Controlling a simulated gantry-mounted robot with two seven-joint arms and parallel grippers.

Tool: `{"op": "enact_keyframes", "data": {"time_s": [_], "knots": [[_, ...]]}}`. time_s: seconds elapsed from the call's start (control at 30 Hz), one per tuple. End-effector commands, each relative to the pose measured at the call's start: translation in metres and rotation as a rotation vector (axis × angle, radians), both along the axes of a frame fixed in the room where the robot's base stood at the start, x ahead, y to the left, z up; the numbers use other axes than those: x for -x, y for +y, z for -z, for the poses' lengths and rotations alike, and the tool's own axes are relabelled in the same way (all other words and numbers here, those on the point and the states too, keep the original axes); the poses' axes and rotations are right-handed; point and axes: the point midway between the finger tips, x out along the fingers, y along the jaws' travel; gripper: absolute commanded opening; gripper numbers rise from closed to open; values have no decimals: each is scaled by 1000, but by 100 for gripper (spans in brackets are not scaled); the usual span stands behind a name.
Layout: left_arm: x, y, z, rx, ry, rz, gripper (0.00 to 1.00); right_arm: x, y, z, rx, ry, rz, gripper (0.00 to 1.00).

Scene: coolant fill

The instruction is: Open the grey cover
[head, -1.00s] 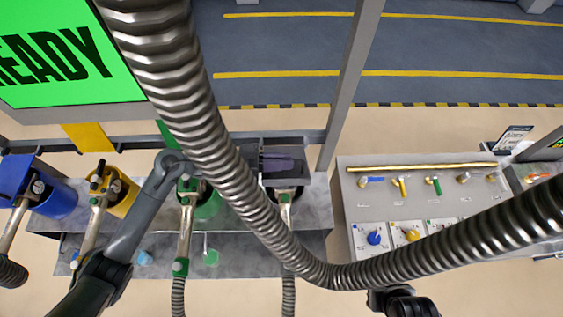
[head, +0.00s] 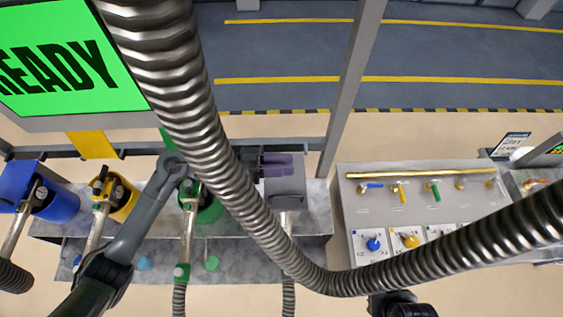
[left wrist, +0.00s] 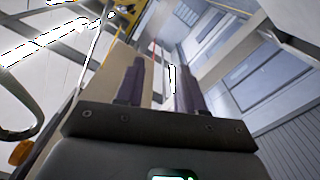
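The grey cover (head: 289,200) is a flat grey panel at the fourth filling station, right of the green one, in the head view. It hides the upper end of the nozzle there, whose lower part (head: 287,222) shows below it. My left gripper (head: 276,166) has its purple-grey fingers at the panel's upper left, partly behind the thick hose. I cannot tell whether they touch it. In the left wrist view the two fingers (left wrist: 159,85) stand apart with a gap and nothing gripped between them. My right gripper does not show; only a dark part of my right arm shows at the bottom.
A thick ribbed metal hose (head: 205,130) hangs across the head view. Blue (head: 57,203), yellow (head: 124,202) and green (head: 210,212) stations stand to the left. A panel with levers and knobs (head: 400,220) is at right. A green READY screen (head: 60,55) is upper left.

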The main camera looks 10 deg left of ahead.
Motion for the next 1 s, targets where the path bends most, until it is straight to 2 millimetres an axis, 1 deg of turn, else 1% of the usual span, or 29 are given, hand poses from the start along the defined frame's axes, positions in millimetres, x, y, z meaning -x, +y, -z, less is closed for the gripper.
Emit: {"op": "enact_keyframes", "data": {"time_s": [0.17,0.27,0.37,0.7,0.83,1.0], "knots": [[0,2,1,-1,0,-1,38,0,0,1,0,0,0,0],[2,8,2,-3,0,-1,38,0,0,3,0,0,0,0],[4,20,3,-3,0,-2,38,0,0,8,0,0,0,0],[19,76,4,-3,1,-1,38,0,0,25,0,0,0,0],[22,92,3,-3,0,-1,38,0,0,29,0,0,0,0],[25,103,1,-1,0,-1,38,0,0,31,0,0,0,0]]}}
